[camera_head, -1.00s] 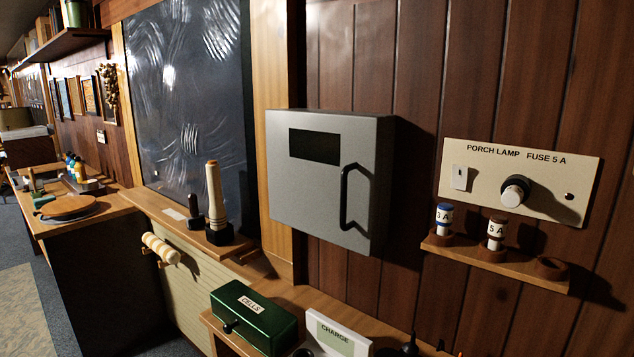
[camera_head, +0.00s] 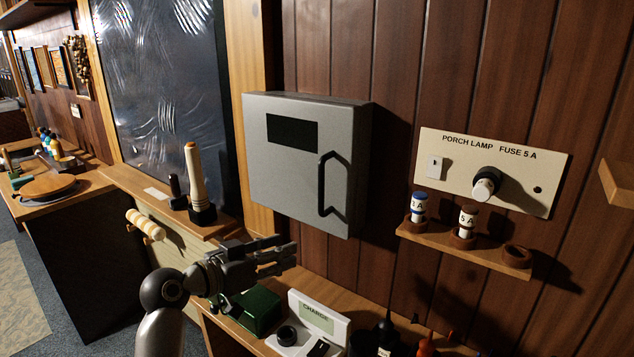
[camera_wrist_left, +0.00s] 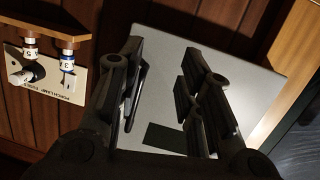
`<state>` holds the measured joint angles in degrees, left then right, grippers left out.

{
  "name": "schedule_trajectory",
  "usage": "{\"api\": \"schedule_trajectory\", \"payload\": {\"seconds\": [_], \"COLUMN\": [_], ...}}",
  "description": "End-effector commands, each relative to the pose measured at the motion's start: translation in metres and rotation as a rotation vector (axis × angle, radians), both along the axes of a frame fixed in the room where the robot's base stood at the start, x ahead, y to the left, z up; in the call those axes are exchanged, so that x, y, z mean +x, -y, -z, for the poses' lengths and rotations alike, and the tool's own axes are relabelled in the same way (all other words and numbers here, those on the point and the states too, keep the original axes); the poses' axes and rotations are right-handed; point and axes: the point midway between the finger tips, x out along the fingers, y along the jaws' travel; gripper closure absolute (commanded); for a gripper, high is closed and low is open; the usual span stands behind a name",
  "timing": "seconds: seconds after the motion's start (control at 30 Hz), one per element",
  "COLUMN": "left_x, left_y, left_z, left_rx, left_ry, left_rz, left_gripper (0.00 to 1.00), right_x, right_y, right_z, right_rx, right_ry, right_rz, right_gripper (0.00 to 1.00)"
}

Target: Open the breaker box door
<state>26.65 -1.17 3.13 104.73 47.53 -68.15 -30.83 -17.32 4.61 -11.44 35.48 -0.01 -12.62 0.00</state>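The grey breaker box (camera_head: 283,180) hangs on the wood-panelled wall, its door shut. The door has a dark window (camera_head: 294,132) and a black bar handle (camera_head: 323,186) near its right edge. My left gripper (camera_head: 290,256) is below the box's lower edge, apart from the handle, with its fingers pointing right. In the left wrist view the gripper (camera_wrist_left: 165,72) is open and empty, with the grey door (camera_wrist_left: 165,45) filling the gap between its fingers. My right gripper is not in view.
Right of the box are a porch lamp fuse panel (camera_head: 545,170) and a small shelf (camera_head: 472,252) holding fuses. Below are a green box (camera_head: 258,312), a white charger (camera_head: 333,325) and several bottles.

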Motion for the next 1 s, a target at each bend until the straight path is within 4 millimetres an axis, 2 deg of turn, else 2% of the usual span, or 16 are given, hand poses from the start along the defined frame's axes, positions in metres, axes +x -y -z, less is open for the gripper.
{"api": "schedule_trajectory", "payload": {"seconds": [0.03,0.1,0.2,0.27,0.47,0.7,1.0], "left_x": [0.005,0.006,0.006,0.006,0.015,0.042,0.070], "left_y": [0.003,0.006,0.009,0.011,0.021,0.052,0.080], "left_z": [-0.034,-0.066,-0.095,-0.105,-0.112,-0.113,-0.111], "left_rx": [-0.021,-0.043,-0.062,-0.069,-0.075,-0.075,-0.071], "left_ry": [0.060,0.123,0.181,0.200,0.209,0.206,0.207], "left_rz": [0.022,0.051,0.076,0.085,0.090,0.091,0.089], "left_gripper": [0.67,0.67,0.67,0.67,0.67,0.67,0.67], "right_x": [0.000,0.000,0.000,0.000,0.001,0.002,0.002], "right_y": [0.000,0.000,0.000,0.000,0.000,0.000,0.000], "right_z": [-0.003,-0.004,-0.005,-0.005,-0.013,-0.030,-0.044], "right_rx": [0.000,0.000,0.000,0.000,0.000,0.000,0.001], "right_ry": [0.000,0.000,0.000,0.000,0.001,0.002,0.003], "right_rz": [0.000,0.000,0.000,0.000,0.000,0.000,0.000], "right_gripper": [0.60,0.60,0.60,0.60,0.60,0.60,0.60]}}
